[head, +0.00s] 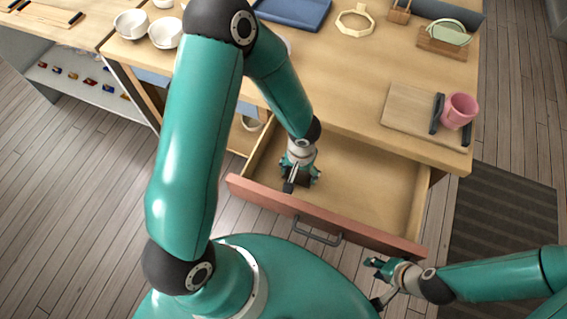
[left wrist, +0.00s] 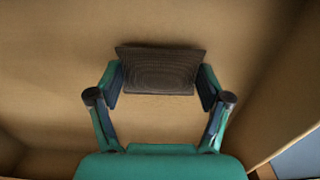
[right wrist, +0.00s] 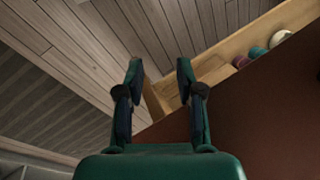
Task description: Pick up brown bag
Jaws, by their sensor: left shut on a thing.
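The brown bag (left wrist: 160,72) is a small dark brown block with fine ribbing, seen in the left wrist view. My left gripper (left wrist: 160,88) is shut on it, with one finger at each end. In the head view my left gripper (head: 299,174) reaches down into the open drawer (head: 365,185). The bag is mostly hidden there by the gripper. I cannot tell whether it touches the drawer floor. My right gripper (head: 378,282) is outside the drawer, below its front at the right. In the right wrist view (right wrist: 160,78) its fingers are apart and empty.
The drawer's reddish front (head: 270,201) has a dark handle (head: 317,236). On the table above stand a cutting board (head: 405,112), a pink mug (head: 459,110), white bowls (head: 165,32) and a blue tray (head: 292,12). The right part of the drawer is empty.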

